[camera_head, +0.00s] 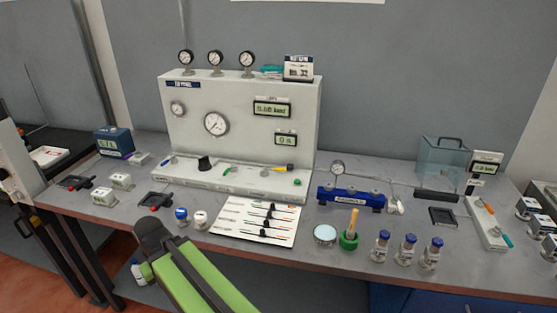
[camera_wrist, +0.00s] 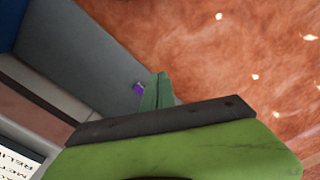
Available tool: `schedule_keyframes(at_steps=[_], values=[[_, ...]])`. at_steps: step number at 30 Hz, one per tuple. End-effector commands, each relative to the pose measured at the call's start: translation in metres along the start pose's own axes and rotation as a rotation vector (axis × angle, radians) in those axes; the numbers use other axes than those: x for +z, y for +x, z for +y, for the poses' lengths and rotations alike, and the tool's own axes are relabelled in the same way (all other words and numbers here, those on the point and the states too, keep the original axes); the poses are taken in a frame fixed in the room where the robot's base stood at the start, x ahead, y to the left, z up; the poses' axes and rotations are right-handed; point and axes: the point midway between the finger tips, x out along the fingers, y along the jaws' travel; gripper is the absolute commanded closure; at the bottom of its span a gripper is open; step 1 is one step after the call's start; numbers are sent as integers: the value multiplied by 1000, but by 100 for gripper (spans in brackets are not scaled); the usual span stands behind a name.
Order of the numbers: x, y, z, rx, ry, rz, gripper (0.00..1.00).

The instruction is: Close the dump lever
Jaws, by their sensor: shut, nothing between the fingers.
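The white panel (camera_head: 180,120) carries several small levers along its front ledge. A blue-tipped handle (camera_head: 168,162) is at the left end, a green one (camera_head: 229,169) is in the middle and a yellow-orange one (camera_head: 282,167) is towards the right. A separate white block (camera_head: 487,224) at the right has orange and teal handles. I cannot tell which handle is the dump lever. My gripper (camera_wrist: 162,76) is shut and empty in the wrist view, over the reddish floor, away from all handles. In the head view my green arm is low in front of the bench.
The grey bench (camera_head: 330,270) holds small jars, a white sheet with sliders (camera_head: 256,221), a blue rack (camera_head: 350,199), a green pot (camera_head: 348,240) and several blue-capped bottles along its front. A clear box (camera_head: 441,160) stands at the back right. A small purple thing (camera_wrist: 138,88) lies beside my fingers.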

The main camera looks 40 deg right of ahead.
Motion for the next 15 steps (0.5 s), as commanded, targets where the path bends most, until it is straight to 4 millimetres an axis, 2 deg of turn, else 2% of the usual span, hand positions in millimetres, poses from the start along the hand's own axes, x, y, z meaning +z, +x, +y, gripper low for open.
schedule_keyframes(at_steps=[4, 7, 8, 12, 15], values=[[0, -2, 0, 0, 0, 0, 100], [-2, -22, 0, 0, 0, 4, 100], [-2, -34, 0, 0, 0, 6, 100], [-8, -104, 1, 0, 2, 22, 100], [-15, -146, 4, 1, 8, 36, 100]])
